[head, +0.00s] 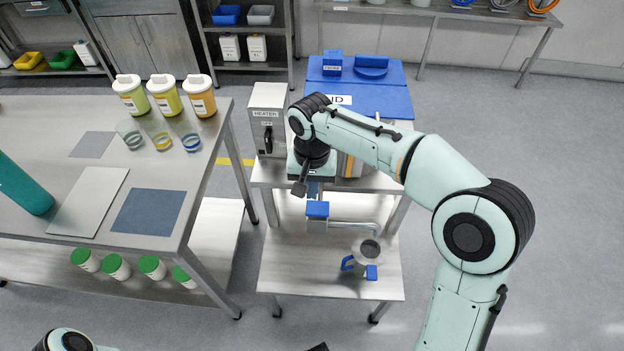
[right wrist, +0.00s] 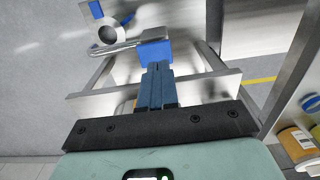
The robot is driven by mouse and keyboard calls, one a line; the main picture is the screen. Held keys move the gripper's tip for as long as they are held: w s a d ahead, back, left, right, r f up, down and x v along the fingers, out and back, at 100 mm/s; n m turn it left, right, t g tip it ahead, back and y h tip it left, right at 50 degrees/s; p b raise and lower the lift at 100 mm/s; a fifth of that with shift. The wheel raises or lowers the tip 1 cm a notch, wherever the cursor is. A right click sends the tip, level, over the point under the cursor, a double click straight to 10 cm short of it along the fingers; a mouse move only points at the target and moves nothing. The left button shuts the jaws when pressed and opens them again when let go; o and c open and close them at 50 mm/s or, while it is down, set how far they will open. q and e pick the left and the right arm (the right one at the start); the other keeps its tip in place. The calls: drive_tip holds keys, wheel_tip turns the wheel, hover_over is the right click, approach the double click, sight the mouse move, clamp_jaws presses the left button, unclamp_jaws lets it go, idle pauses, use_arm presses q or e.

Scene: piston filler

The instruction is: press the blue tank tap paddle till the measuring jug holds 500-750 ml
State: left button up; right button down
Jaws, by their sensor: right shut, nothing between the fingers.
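The blue tap paddle (head: 317,210) sits on the metal tap at the front of the tank stand; it also shows in the right wrist view (right wrist: 155,52). A steel spout (head: 352,224) runs right from it to above the measuring jug (head: 367,252), which has a blue handle and stands on the lower shelf. The jug also shows in the right wrist view (right wrist: 108,34). Its liquid level cannot be read. My right gripper (head: 314,194) is shut and empty, its fingertips (right wrist: 157,66) right at the paddle. Whether they touch it is unclear. My left gripper is not visible.
A grey heater box (head: 268,115) stands left of my right wrist, beside the blue-lidded tank (head: 385,97). Open floor lies to the right.

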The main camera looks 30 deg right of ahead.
sight(312, 215)
wheel_tip(312, 215, down, 8)
drive_tip(key=shift+r+b, duration=0.1)
drive_tip(key=shift+b, duration=0.35)
wheel_tip(312, 215, down, 2)
drive_tip(key=shift+b, duration=0.55)
drive_tip(key=shift+s, duration=0.1)
idle(6.4)
